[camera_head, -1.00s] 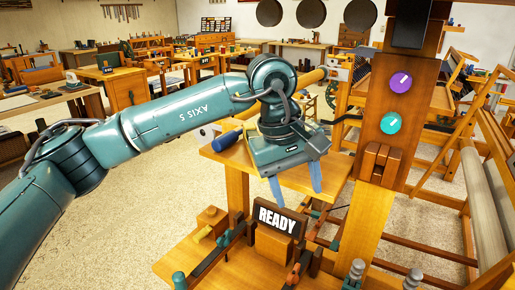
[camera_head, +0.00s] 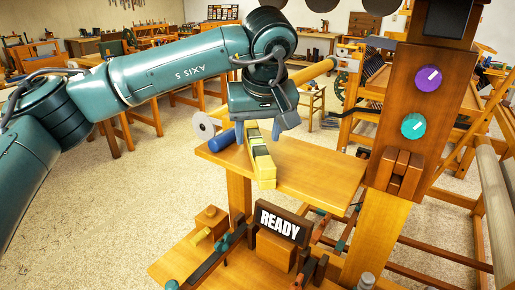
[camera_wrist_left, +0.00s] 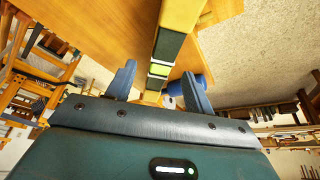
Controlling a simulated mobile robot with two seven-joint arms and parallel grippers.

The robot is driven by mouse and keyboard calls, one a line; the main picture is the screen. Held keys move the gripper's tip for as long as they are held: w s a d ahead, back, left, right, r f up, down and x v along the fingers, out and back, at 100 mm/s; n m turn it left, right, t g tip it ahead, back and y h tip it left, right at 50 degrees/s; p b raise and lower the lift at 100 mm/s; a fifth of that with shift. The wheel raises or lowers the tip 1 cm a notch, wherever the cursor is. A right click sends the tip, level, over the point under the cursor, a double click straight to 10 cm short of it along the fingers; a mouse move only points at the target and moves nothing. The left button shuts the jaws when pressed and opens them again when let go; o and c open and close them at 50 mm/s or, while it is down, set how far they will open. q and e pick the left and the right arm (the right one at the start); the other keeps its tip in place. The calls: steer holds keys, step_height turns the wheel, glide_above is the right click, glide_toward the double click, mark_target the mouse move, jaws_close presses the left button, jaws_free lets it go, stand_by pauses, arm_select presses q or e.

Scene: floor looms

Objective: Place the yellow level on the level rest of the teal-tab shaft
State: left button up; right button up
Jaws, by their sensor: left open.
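The yellow level (camera_head: 262,164), with dark sections and a pale green window, lies on the wooden shelf (camera_head: 315,172) and points toward its near edge. My left gripper (camera_head: 258,131) is open over the far part of the level. In the left wrist view the blue fingers (camera_wrist_left: 158,73) stand on either side of the level (camera_wrist_left: 180,15), with gaps visible. A dark shaft-like bar (camera_head: 206,262) with a teal end (camera_head: 172,284) lies low in the head view. I cannot tell which part is the level rest. My right gripper is not in view.
A blue cylinder (camera_head: 221,140) and a white roll (camera_head: 204,125) are close left of the gripper. A READY sign (camera_head: 281,222) stands below the shelf. A post with purple (camera_head: 428,78) and teal (camera_head: 413,126) knobs rises at right. The shelf's right part is clear.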

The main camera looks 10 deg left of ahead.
mark_target(257, 139)
arm_select(q)
steer(key=x, duration=0.3)
steer(key=shift+f, duration=0.1)
jaws_close()
stand_by(0.4)
